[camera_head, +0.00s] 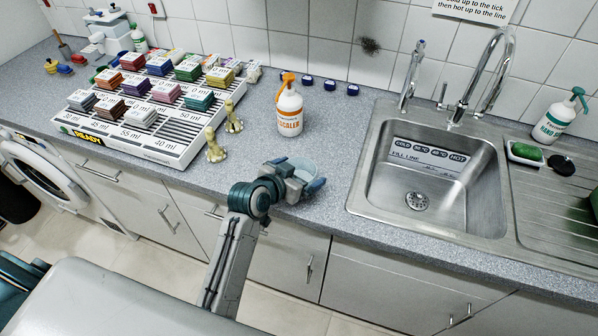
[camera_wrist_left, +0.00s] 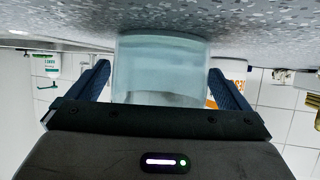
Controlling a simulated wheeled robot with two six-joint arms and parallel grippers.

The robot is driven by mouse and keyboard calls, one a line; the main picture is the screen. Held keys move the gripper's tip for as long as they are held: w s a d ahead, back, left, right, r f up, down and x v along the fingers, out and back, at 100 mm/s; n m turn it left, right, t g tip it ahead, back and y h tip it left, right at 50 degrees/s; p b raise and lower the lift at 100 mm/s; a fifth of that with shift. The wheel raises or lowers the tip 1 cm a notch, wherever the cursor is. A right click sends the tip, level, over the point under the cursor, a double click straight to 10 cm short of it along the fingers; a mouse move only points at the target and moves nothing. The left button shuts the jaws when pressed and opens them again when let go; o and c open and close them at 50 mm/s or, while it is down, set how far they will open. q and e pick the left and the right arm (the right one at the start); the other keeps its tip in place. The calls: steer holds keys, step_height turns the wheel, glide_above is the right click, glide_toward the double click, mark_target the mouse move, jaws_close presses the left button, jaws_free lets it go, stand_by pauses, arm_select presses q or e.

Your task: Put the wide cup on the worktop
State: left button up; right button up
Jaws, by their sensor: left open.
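The wide cup (camera_head: 298,165) is a clear, pale glass vessel at the front of the worktop (camera_head: 325,150), left of the sink. My left gripper (camera_head: 294,176) is around it, one finger on each side, and its jaws are open. In the left wrist view, which is upside down, the cup (camera_wrist_left: 160,75) sits between the two dark blue fingers (camera_wrist_left: 160,88). Its base meets the speckled worktop (camera_wrist_left: 250,25) and it looks upright; the gripper body hides its rim. My right gripper is not in view.
An orange-topped descaler bottle (camera_head: 290,112) stands just behind the cup. Two pale yellowish fittings (camera_head: 215,148) and a rack of labelled blocks (camera_head: 180,145) are to the left. The steel sink (camera_head: 365,200) is to the right. Worktop between cup and sink is clear.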

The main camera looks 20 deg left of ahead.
arm_select(q)
steer(key=shift+r, duration=0.15)
steer(key=b+v, duration=0.2)
steer(key=v, duration=0.9)
steer(key=shift+s, duration=0.1)
steer(key=shift+s+a+r, duration=0.15)
steer(key=shift+s+r, duration=0.05)
steer(key=shift+s, duration=0.15)
